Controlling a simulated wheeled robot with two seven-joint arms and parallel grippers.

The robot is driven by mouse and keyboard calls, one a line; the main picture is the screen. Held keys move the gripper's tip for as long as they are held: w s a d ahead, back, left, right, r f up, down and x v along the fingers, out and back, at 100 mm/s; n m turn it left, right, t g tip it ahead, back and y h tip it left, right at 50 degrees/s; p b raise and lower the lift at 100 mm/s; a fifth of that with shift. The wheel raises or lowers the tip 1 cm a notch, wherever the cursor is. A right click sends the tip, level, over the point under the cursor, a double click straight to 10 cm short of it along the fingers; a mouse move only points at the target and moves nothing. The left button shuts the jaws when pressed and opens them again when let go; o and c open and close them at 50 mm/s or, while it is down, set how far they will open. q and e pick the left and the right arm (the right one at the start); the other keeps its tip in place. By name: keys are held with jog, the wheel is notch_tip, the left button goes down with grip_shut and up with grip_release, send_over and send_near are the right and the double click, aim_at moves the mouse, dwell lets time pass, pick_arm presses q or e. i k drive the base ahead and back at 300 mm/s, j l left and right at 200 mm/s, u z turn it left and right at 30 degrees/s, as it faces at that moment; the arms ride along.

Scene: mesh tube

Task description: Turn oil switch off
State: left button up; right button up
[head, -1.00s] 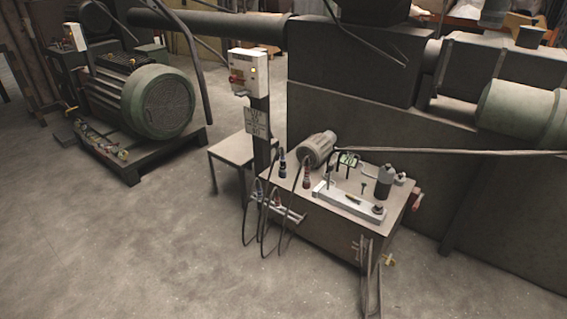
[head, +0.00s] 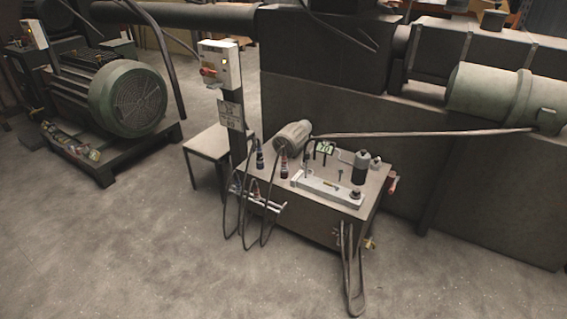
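A white control box (head: 219,63) stands on a dark post behind the left end of the hydraulic unit. A red rotary switch (head: 208,71) sits on the left part of its face. The switch's exact angle is too small to tell. A small sign (head: 231,114) hangs on the post below the box. The oil unit (head: 318,213) has a grey motor (head: 292,136), hoses and fittings on its top. Neither of my grippers shows in the head view.
A large green motor (head: 128,99) sits on a dark pallet at the left. A small table (head: 208,142) stands beside the post. A big dark machine (head: 440,160) fills the back right. Hoses (head: 353,285) hang down the unit's front. The concrete floor (head: 130,255) in front is clear.

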aim_at(203, 72)
jog(key=i+j, duration=0.1)
jog(key=i, duration=0.3)
jog(key=i+j+z, duration=0.1)
jog(key=i, duration=0.35)
